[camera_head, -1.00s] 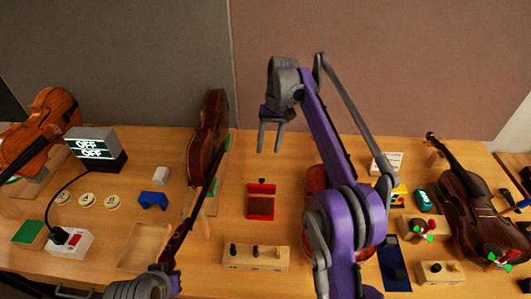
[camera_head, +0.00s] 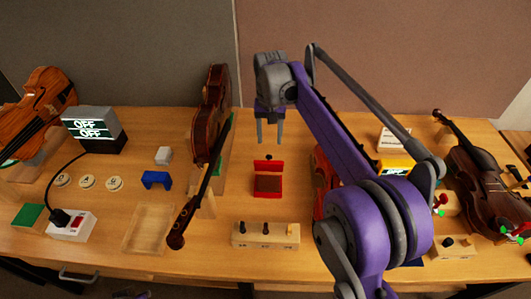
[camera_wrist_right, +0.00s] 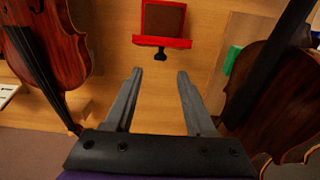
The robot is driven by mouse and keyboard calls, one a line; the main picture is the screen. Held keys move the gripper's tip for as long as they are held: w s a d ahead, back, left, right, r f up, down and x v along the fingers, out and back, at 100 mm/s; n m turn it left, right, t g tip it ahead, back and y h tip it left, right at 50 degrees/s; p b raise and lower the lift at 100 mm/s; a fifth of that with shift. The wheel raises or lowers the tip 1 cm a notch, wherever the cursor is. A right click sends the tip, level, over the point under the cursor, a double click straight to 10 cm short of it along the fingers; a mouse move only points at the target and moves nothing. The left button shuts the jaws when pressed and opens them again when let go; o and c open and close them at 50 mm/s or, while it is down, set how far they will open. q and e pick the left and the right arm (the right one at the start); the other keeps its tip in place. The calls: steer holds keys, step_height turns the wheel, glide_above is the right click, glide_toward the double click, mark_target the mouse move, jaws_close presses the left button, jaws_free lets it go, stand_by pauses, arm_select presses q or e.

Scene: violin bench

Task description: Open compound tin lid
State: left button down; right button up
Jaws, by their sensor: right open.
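The compound tin (camera_head: 268,184) is a small red box on the bench, right of the standing violin. Its lid (camera_head: 268,166) stands raised along the far side with a small dark knob, and the brown inside shows. The right wrist view also shows the tin (camera_wrist_right: 163,18), with the red lid edge (camera_wrist_right: 162,42) and black knob nearest the gripper. My right gripper (camera_head: 270,138) is open and empty above and behind the tin, apart from it. Its two fingers (camera_wrist_right: 160,76) point toward the tin with the knob between their lines. My left gripper is out of view.
A wooden block with dark knobs (camera_head: 266,236) lies in front of the tin. A violin (camera_head: 211,115) stands to the left, and a red violin (camera_head: 323,180) is partly hidden behind my right arm.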

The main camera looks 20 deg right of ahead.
mark_target(269, 164)
step_height(269, 164, down, 7)
steer(key=shift+f, duration=0.1)
stand_by(0.3)
jaws_close()
stand_by(1.3)
